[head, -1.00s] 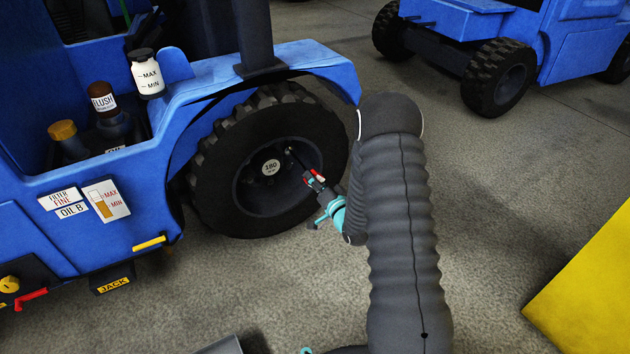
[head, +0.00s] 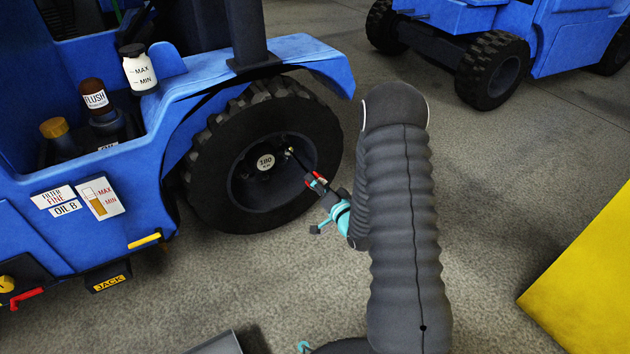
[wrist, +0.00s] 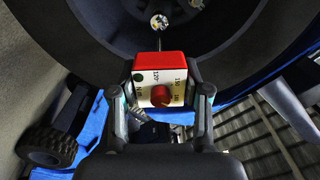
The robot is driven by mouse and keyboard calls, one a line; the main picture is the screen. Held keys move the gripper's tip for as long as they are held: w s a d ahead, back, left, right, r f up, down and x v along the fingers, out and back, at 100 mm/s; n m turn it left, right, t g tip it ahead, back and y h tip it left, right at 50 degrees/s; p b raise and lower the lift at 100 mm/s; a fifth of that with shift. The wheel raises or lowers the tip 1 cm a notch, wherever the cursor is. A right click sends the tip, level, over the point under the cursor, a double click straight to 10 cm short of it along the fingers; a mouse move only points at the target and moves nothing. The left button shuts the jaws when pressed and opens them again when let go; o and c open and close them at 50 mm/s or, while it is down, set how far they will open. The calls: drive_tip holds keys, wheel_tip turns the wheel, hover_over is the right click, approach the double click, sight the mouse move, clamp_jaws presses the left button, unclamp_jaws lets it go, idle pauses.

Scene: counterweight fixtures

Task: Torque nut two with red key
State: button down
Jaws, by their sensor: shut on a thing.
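The red key (wrist: 160,66) is a red box with a white scale face and a red knob. My gripper (wrist: 160,92) is shut on it, one finger on each side. In the head view the key (head: 316,181) is small and red at the end of my arm, with its dark shaft pointing at the wheel hub. In the wrist view the shaft reaches up to a shiny nut (wrist: 159,22) on the hub. The shaft tip is at or very near this nut; I cannot tell whether it is seated. The nut's number is not readable.
The wheel (head: 215,175) belongs to a blue truck (head: 120,215). Its hub carries a white "180" label (head: 265,161). A blue fender (head: 300,55) overhangs the wheel. A yellow block (head: 590,285) stands at right, and another blue vehicle (head: 560,45) behind. Grey floor between is clear.

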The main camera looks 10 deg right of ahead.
drive_tip(key=shift+s, duration=0.25)
drive_tip(key=v, duration=0.3)
drive_tip(key=shift+w, duration=0.1)
idle(0.5)
